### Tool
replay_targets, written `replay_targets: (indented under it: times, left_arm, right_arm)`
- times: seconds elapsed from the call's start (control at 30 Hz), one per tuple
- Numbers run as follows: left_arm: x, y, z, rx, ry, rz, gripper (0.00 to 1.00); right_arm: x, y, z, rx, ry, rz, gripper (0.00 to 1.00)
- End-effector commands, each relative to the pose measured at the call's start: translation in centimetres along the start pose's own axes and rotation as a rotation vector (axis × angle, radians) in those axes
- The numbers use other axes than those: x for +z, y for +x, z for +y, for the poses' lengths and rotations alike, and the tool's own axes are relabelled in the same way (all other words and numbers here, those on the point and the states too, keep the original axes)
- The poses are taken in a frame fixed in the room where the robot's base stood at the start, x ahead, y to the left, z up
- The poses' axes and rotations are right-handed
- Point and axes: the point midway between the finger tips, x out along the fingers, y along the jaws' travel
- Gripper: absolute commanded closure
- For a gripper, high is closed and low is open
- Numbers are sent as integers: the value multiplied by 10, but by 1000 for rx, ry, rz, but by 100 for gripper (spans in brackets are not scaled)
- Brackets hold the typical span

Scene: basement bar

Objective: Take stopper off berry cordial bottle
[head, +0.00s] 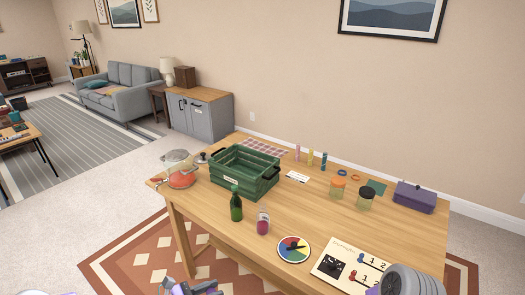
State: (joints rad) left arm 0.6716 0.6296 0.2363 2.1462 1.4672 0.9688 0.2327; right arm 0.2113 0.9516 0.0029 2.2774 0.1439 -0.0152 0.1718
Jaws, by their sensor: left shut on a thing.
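A dark green bottle (236,205) stands upright near the table's front edge. Its narrow top is too small to tell whether a stopper sits in it. A small red container (263,224) with a pale grey top stands just right of it; I cannot tell which of the two is the berry cordial bottle. My left gripper (207,288) is at the bottom edge, in front of and below the table's front edge, apart from both. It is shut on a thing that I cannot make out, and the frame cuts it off. My right gripper is not in view.
A green crate (245,189) stands behind the bottle, a glass jug with red contents (181,170) to its left. A colour wheel (293,249), a printed board (350,266), two jars (366,199) and a purple box (414,197) are to the right. The table (310,217) is clear mid-right.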

Motion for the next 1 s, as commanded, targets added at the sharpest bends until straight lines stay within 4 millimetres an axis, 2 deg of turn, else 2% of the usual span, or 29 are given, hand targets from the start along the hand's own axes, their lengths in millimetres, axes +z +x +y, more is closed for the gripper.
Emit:
replay_targets:
  times: [0.03,0.1,0.3,0.47,0.73,1.0]
  left_arm:
    - [-7,-7,0,13,-8,-2,100]
    - [-15,-14,-1,27,-8,-6,100]
    - [-27,-26,-3,53,-8,-13,100]
    - [-27,-26,-5,83,-11,-15,100]
    - [-18,-20,-5,266,-44,-13,100]
    - [-26,-24,-4,452,-74,-13,100]
  right_arm:
    - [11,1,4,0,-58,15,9]
    - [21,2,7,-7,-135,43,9]
    - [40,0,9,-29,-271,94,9]
    - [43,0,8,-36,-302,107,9]
    - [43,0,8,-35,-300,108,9]
    - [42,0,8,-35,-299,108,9]
